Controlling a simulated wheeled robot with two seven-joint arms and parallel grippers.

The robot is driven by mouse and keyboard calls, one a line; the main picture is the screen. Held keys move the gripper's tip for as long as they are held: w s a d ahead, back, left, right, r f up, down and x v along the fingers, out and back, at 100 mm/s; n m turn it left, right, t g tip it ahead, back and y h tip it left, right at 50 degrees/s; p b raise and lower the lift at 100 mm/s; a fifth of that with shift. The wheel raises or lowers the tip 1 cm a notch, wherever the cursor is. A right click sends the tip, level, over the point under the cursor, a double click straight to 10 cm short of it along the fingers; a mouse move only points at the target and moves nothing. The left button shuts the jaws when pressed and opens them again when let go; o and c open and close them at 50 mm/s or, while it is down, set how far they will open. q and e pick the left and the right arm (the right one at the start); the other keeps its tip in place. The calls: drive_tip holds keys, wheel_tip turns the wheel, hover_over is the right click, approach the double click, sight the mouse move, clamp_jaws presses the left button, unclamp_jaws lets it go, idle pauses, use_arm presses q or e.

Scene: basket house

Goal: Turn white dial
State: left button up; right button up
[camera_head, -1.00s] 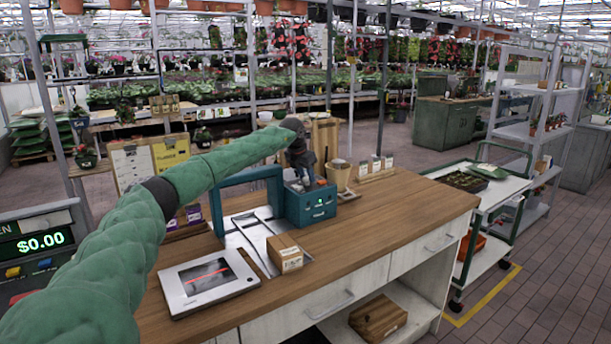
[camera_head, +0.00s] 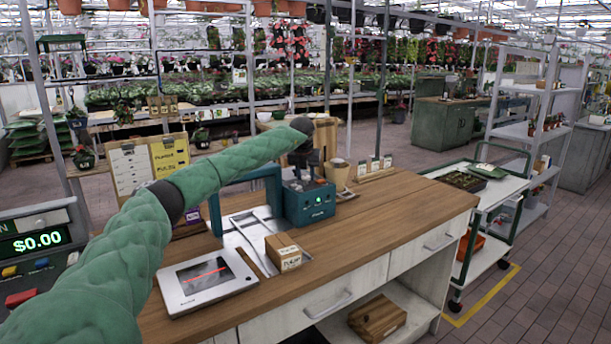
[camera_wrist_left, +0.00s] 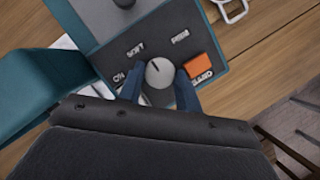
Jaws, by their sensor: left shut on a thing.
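The white dial (camera_wrist_left: 160,72) sits on the dark top panel of the teal machine (camera_head: 310,205). In the left wrist view its dark pointer line tilts up and to the left, toward the "SOFT" label (camera_wrist_left: 136,48). Other labels stand around it, and an orange button (camera_wrist_left: 199,67) is to its right. My left gripper (camera_wrist_left: 160,88) reaches down over the panel with its blue fingers on both sides of the dial, shut on it. In the head view my left gripper (camera_head: 308,178) is over the machine and hides the dial. My right gripper is not in view.
A small cardboard box (camera_head: 284,252) and a white scanner panel (camera_head: 206,280) are on the wooden counter (camera_head: 370,225). A teal arch frame (camera_head: 245,185) joins the machine on its left.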

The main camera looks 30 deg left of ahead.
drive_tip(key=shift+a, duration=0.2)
use_arm(q)
drive_tip(key=o, duration=0.8)
drive_tip(key=shift+o, duration=0.8)
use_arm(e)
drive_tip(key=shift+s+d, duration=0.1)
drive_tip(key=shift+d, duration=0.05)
use_arm(q)
drive_tip(key=shift+s+r, duration=0.1)
drive_tip(key=shift+r, duration=0.1)
drive_tip(key=shift+s+r, duration=0.1)
drive_tip(key=shift+r, duration=0.25)
drive_tip(key=b+v, duration=0.1)
drive_tip(key=v, duration=0.5)
drive_tip(key=shift+r+b, duration=0.25)
drive_tip(key=shift+b, duration=0.15)
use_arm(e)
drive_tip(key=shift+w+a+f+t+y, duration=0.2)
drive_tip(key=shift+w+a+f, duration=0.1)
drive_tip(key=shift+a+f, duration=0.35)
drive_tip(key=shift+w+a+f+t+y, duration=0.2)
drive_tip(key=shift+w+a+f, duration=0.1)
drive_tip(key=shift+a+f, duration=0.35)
